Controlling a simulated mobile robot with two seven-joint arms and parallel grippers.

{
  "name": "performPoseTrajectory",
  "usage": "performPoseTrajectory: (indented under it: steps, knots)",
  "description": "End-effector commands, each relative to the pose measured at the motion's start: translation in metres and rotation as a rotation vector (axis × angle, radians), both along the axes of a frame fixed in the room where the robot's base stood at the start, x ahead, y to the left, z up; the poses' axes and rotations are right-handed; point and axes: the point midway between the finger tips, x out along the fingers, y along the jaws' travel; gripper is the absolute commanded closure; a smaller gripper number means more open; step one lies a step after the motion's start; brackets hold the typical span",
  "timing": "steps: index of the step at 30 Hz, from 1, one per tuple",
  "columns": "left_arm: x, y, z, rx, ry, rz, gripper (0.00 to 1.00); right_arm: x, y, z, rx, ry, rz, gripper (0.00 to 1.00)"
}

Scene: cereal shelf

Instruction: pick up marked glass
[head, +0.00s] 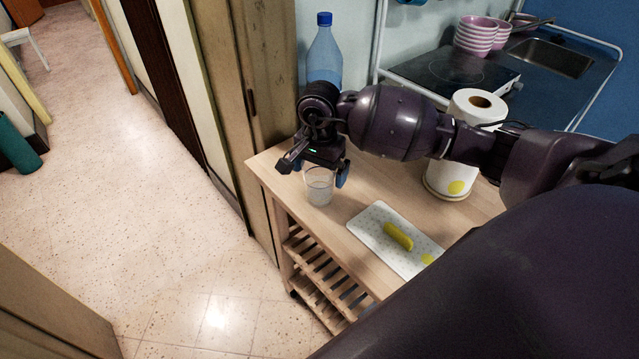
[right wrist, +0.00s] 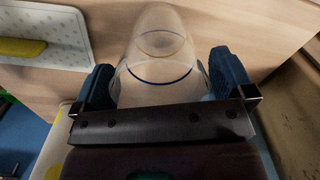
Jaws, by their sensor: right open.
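A clear glass (head: 320,190) stands upright on the wooden cart top, near its left edge. In the right wrist view the glass (right wrist: 158,50) has a dark blue line around it. My right gripper (head: 322,170) is above and around the upper part of the glass. In the right wrist view its two blue fingers (right wrist: 165,78) are open, one on each side of the glass, and it does not look gripped. My left gripper is not in view.
On the wooden cart top (head: 285,165), a white dotted board (head: 375,235) with a yellow object (head: 398,236) lies right of the glass. A paper roll (head: 465,115) and a blue bottle (head: 324,55) stand farther back. A wooden door frame (head: 225,80) borders the cart's left.

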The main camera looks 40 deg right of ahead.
Motion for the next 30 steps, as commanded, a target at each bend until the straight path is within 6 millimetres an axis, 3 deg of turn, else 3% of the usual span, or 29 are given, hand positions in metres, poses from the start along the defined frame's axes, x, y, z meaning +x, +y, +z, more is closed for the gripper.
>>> performPoseTrajectory:
  steps: [10,19,30]
  knots:
    - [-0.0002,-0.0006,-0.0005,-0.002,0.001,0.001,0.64,-0.0001,0.0,-0.0071,0.0,0.0,-0.001,0.0]
    - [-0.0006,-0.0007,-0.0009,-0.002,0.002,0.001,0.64,-0.0001,0.0,-0.0068,0.0,0.0,-0.001,0.46]
    - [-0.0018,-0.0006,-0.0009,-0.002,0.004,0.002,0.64,0.0009,-0.0002,0.0023,-0.001,-0.004,0.001,0.47]
